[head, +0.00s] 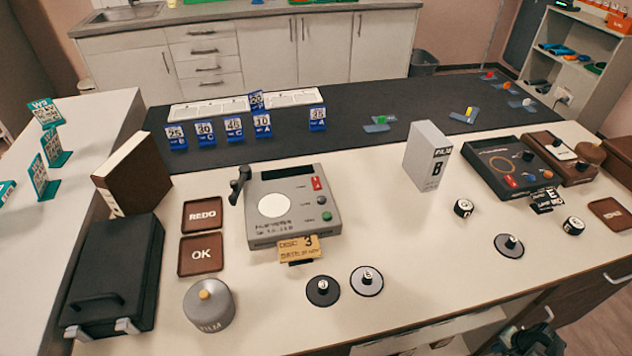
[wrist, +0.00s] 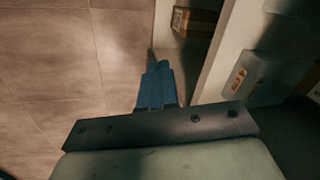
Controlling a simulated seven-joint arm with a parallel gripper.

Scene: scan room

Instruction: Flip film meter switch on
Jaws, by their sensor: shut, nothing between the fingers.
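A grey box-shaped device (head: 292,206) with a pale round disc, a dark display strip and a dark lever at its left side stands mid-counter in the head view. Small lettering on its front is hard to read; it looks like the film meter. A red switch (head: 317,183) sits at its upper right, above a dark knob and a green button (head: 326,216). I cannot tell the switch's position. My gripper (wrist: 162,66) is shut and empty in the wrist view, above the wooden floor beside a pale cabinet, away from the device.
A dark panel (head: 477,165) with another red switch stands to the right, beyond a tall film box (head: 428,155). Two round discs (head: 323,291) (head: 367,281) lie in front. REDO (head: 188,215) and OK trays (head: 188,255) are left.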

